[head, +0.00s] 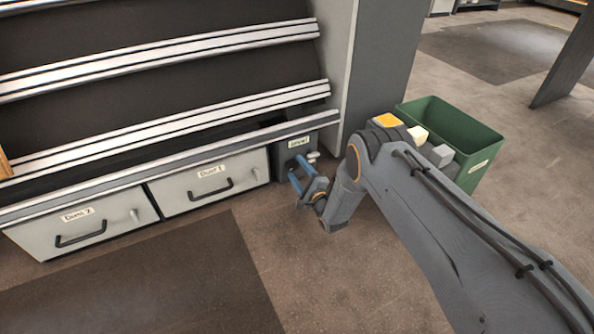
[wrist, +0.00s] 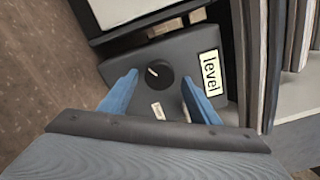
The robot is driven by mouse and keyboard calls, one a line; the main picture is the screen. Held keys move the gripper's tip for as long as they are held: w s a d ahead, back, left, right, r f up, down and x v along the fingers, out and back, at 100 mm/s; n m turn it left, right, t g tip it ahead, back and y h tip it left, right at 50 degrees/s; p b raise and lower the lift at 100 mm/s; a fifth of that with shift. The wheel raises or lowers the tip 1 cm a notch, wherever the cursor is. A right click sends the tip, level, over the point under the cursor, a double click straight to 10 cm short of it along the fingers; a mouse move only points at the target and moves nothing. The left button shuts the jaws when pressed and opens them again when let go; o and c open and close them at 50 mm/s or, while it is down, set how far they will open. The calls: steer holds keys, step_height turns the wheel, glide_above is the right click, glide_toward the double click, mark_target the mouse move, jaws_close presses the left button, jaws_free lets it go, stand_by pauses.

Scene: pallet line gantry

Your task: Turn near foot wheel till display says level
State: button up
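A dark grey box (head: 295,150) stands at the right end of the drawer row; it also shows in the wrist view (wrist: 195,50). A pale panel (wrist: 210,72) on it reads "level", and the same panel shows in the head view (head: 298,142). A round black wheel (wrist: 159,75) with a pale mark sits on the box face. A small pale tag (wrist: 157,111) beside it is too small to read. My gripper (head: 299,174) is in front of the box, its blue fingers open. In the wrist view the fingertips lie either side of the wheel, with gaps visible.
Pale drawers with black handles, labelled "Duct 1" (head: 218,187) and "Duct 2" (head: 85,232), lie left of the box. Railed shelving (head: 160,55) rises above. A green bin (head: 470,130) stands on the right behind my arm. Open floor lies in front.

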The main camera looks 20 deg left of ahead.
steer(key=shift+s+a, duration=0.1)
steer(key=shift+a, duration=0.05)
steer(key=shift+s+d, duration=0.2)
steer(key=p+v, duration=0.4)
steer(key=v, duration=0.3)
steer(key=shift+d, duration=0.15)
